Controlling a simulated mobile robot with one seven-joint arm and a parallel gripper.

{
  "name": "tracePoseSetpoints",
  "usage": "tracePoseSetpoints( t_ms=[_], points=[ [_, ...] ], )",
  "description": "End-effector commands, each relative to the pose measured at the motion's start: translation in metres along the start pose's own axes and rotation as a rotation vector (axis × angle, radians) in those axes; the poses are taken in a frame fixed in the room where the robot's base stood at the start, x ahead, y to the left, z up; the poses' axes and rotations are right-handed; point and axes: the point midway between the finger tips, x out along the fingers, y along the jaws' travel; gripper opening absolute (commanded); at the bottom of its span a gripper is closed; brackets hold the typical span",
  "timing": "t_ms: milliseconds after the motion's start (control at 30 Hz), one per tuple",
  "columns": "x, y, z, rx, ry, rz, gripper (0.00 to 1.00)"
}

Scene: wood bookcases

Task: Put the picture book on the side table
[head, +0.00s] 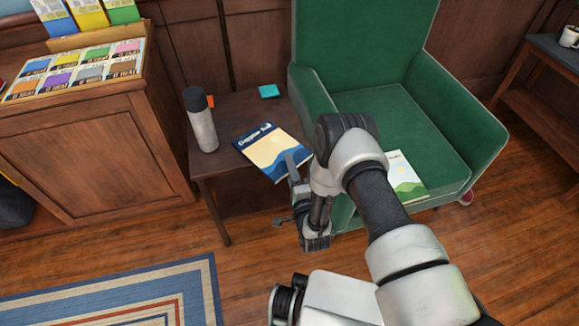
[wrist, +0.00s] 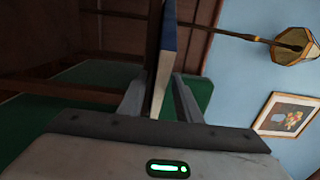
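A thin book (head: 272,150) with a navy, cream and blue cover is over the right part of the dark wood side table (head: 232,186). It looks about level; I cannot tell whether it touches the top. My gripper (head: 296,166) is at its right edge. In the wrist view the book (wrist: 164,65) is edge-on between the two fingers of my gripper (wrist: 160,98), which look closed on it. A second book (head: 404,178), with green hills on its cover, lies on the green armchair's seat, partly hidden by my arm.
A grey bottle with a dark cap (head: 201,120) stands at the table's left. A teal note pad (head: 269,91) lies at the back, and something orange (head: 210,101) shows behind the bottle. The armchair (head: 455,115) closely borders the table's right. A wooden cabinet (head: 85,150) stands left.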

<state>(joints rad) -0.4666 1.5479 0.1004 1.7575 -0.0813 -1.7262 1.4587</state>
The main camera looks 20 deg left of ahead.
Motion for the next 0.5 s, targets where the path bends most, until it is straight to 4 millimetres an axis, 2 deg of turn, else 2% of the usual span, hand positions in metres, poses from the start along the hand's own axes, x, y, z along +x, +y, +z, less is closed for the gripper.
tracePoseSetpoints(
  t_ms=[33,167,500],
  points=[
    [-0.001,-0.005,0.000,-0.001,-0.001,0.000,0.31],
    [-0.022,-0.002,0.000,0.001,0.000,0.005,0.31],
    [-0.098,-0.005,-0.003,0.002,0.006,0.007,0.31]
  ],
)
